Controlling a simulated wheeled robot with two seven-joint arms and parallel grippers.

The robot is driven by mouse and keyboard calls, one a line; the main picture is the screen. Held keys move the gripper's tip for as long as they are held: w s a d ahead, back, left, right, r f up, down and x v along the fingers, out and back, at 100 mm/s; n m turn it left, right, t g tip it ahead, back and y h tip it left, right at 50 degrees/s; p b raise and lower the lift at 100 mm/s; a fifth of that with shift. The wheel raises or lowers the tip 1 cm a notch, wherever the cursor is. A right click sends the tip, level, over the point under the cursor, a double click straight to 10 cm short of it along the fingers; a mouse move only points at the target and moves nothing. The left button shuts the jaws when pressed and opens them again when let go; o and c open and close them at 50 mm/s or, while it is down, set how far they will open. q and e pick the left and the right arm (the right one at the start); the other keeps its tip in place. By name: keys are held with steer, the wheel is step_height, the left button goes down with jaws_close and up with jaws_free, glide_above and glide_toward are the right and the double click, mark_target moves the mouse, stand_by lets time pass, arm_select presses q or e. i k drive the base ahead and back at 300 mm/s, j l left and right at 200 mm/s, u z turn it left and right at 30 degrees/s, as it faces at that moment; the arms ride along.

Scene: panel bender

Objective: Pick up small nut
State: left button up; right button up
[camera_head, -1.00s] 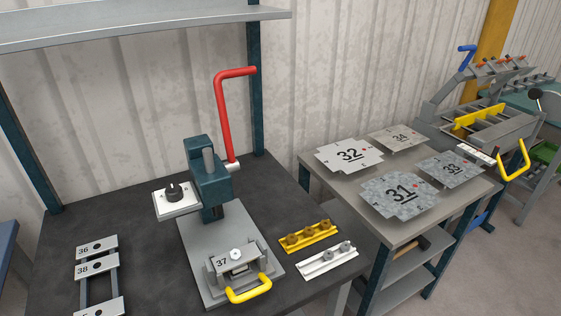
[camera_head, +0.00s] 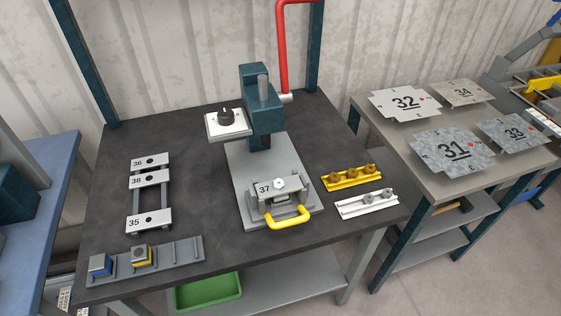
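A yellow holder (camera_head: 352,186) on the right side of the dark table carries brownish nut-like pieces (camera_head: 353,172) in a row. A white holder (camera_head: 346,211) just in front of it carries two grey nut-like pieces (camera_head: 367,201), with its left end bare. Which pieces are the small nuts I cannot tell at this size. Neither of my grippers is in view.
A press (camera_head: 260,105) with a red lever and a plate marked 37 (camera_head: 266,189) with a yellow handle stands left of the holders. Plates 36, 38 and 35 (camera_head: 148,220) and a grey rail (camera_head: 180,256) lie further left. A table (camera_head: 400,150) with numbered sheets stands right.

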mark_target(279, 183)
steer(key=z, duration=1.6)
steer(key=k+j, duration=0.2)
steer(key=k, duration=0.25)
steer(key=k+j, duration=0.15)
steer(key=k, duration=0.25)
